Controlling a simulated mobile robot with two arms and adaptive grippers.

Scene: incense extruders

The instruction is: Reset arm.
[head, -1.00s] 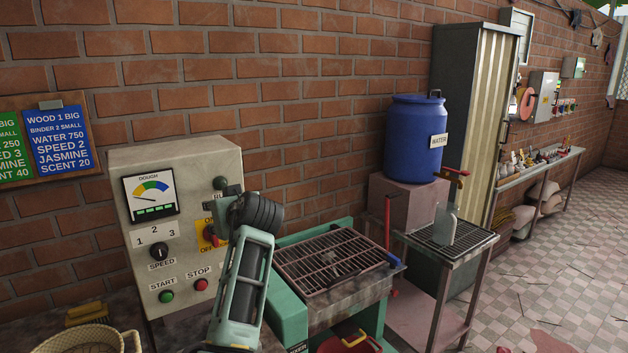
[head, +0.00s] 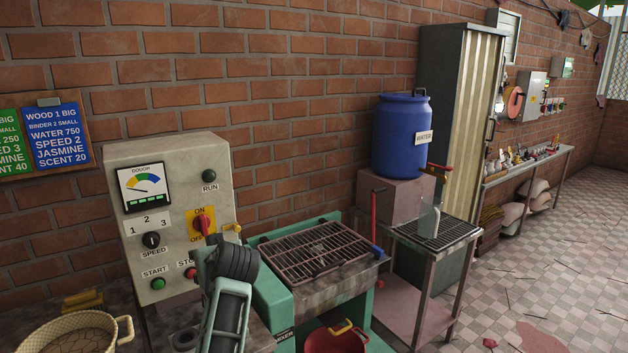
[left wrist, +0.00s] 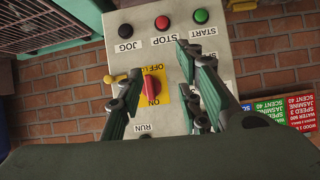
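My left arm (head: 228,312) rises from the bottom of the head view in front of the grey control panel (head: 130,235). Its wrist partly covers the STOP button. My left gripper (left wrist: 160,65) is open in the left wrist view, its two fingers apart with nothing held between them. Behind the fingers, the panel appears upside down, with the red ON/OFF switch (left wrist: 151,89) between them in the picture. The same switch (head: 202,225) is uncovered in the head view. I cannot tell the distance from the fingers to the panel. My right gripper is not in view.
A green machine with a metal grate (head: 315,248) stands right of the panel, a red pan (head: 335,342) below it. A basket (head: 70,335) is at lower left. A blue water barrel (head: 401,135) and small metal table (head: 440,237) are further right. The tiled floor at right is mostly open.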

